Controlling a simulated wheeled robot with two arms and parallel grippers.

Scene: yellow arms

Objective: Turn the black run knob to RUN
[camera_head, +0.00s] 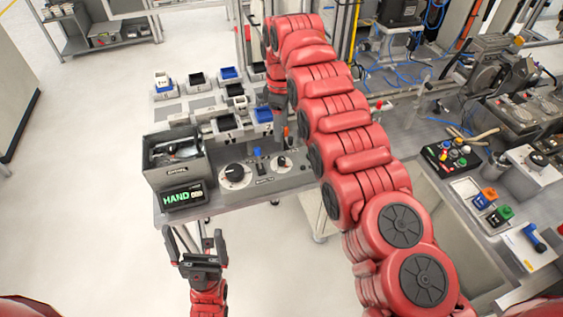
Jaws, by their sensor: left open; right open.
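A grey control panel (265,181) stands at the front of the workbench. It carries a large black knob on a white dial (235,172) and a smaller black knob on a white dial (281,161). Their labels are too small to read, so I cannot tell which is the run knob. A display (183,197) left of the panel reads HAND in green. My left gripper (193,240) is open and empty, in front of the bench and below the display. My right arm reaches over the bench; its gripper (279,122) is behind the panel, small and partly hidden, fingers apart.
A grey open bin (178,172) stands left of the panel, with a blue switch (257,158) between the knobs. Several small bins (229,74) sit behind. At right, a second bench holds a button box (452,158). The floor at left is clear.

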